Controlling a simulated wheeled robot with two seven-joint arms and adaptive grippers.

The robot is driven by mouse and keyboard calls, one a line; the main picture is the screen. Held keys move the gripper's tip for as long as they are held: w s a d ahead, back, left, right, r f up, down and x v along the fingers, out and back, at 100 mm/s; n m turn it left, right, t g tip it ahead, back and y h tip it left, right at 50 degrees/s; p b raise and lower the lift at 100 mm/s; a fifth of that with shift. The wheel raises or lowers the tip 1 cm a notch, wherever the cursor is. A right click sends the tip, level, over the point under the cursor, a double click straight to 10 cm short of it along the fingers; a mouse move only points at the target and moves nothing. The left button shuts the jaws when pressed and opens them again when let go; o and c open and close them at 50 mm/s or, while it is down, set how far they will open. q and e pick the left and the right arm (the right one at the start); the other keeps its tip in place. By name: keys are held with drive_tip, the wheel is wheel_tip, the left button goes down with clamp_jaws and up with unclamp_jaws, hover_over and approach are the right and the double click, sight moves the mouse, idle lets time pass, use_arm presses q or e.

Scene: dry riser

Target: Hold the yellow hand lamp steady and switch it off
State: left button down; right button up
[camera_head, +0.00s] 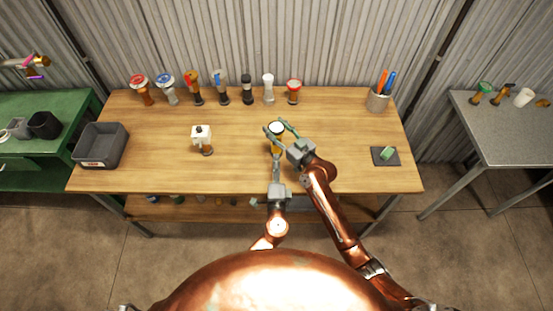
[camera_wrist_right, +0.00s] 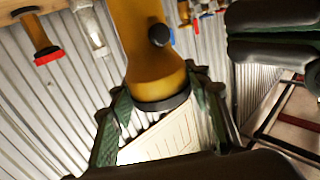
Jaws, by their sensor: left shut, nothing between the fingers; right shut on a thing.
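The yellow hand lamp (camera_head: 276,142) is near the middle of the workbench, with a pale round top end. In the right wrist view the lamp (camera_wrist_right: 140,45) shows a yellow body, a black knob (camera_wrist_right: 159,35) on its side and a dark rim. My right gripper (camera_head: 276,126) is shut on the lamp's head, one finger on each side. My left gripper (camera_head: 276,158) is shut and empty, its fingertips close to the near side of the lamp. I cannot tell whether they touch it, or whether the lamp is lit.
Several other lamps stand along the back of the wooden bench (camera_head: 335,178). A white-headed lamp (camera_head: 202,134) stands to the left, with a grey bin (camera_head: 101,144) beyond. A pen cup (camera_head: 378,101) and a dark mat (camera_head: 377,160) with a green block are right. The bench between is clear.

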drive_tip(key=o, duration=1.5)
drive_tip(key=v, duration=1.2)
